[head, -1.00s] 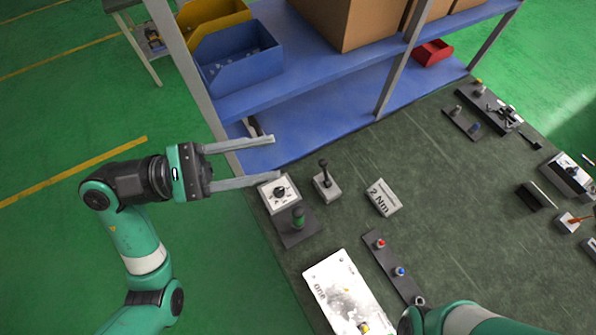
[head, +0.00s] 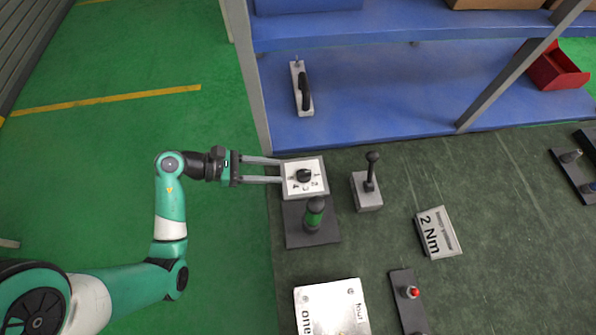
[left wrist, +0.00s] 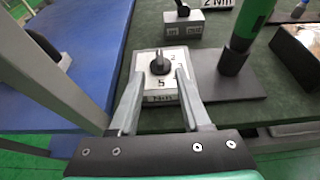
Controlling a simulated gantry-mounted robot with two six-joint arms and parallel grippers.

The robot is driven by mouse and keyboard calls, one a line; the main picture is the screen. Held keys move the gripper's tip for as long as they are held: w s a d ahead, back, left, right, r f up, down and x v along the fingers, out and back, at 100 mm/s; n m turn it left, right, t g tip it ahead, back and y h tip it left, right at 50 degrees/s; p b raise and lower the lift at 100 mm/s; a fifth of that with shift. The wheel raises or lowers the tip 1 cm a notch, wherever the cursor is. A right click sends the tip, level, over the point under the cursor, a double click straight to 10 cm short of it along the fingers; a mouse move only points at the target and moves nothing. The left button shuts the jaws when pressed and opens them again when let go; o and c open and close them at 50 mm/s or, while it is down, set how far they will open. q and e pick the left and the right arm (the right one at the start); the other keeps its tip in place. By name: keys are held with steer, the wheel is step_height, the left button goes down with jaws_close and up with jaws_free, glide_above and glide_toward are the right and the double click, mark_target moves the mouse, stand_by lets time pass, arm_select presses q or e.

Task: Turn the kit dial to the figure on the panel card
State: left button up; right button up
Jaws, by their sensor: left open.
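The kit dial (head: 304,176) is a black knob on a white-faced box (head: 290,188) with figures around it, at the table's left edge. It also shows in the left wrist view (left wrist: 160,64), between the fingertips and a little beyond them. The panel card (head: 437,232) reads "2 Nm" and stands to the right on the table; its lower edge shows at the top of the left wrist view (left wrist: 218,4). My left gripper (head: 281,171) is open, its two fingers reaching to the box's left side. My right gripper is not in view.
A green-handled tool (head: 314,212) stands on a dark base just in front of the dial box. A lever on a grey block (head: 367,190) is to the right. A white panel (head: 332,308) lies nearer. A blue shelf (head: 400,100) rises behind.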

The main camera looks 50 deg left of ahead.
mark_target(303, 173)
arm_select(q)
steer(key=b+x, duration=0.1)
steer(key=x, duration=0.6)
steer(key=shift+w+d+f, duration=0.1)
steer(key=shift+w+d, duration=0.05)
steer(key=shift+w, duration=0.2)
jaws_close()
